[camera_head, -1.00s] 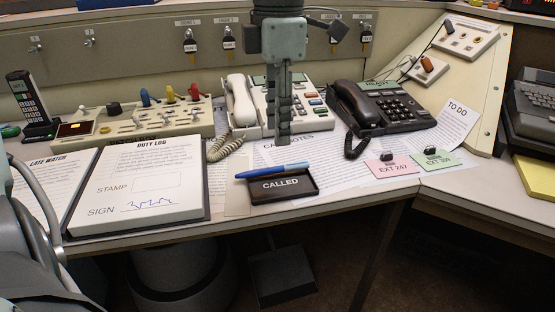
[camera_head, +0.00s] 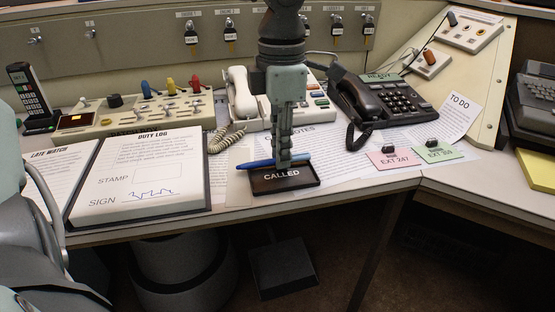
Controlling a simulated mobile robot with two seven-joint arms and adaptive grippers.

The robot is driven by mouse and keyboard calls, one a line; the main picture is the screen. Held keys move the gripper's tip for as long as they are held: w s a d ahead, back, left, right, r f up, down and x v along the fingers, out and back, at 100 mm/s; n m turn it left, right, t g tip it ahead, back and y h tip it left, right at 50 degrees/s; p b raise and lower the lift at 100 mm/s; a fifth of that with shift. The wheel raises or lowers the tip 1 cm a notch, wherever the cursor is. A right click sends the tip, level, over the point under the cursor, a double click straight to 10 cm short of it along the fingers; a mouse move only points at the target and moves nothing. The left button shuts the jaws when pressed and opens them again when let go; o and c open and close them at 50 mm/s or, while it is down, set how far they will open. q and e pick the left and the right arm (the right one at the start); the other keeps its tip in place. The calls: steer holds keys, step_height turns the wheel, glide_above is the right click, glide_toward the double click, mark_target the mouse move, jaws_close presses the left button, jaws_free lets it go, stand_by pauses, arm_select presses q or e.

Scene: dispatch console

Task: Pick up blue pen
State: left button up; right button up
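The blue pen (camera_head: 258,163) lies across the back part of the dark tray marked CALLED (camera_head: 286,182), its left end past the tray's edge. My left gripper (camera_head: 284,164) points straight down from above, with its fingertips at the right half of the pen. The fingers cover part of the pen. They are seen nearly edge-on, one behind the other, so the gap between them is hidden and I cannot tell whether they grip it. My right gripper is not in view.
The duty log (camera_head: 150,172) lies left of the tray. A white phone (camera_head: 243,95) and a black phone (camera_head: 380,100) stand behind. Pink (camera_head: 392,160) and green (camera_head: 438,152) cards lie to the right. The desk's front edge is close below the tray.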

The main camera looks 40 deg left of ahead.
arm_select(q)
jaws_close()
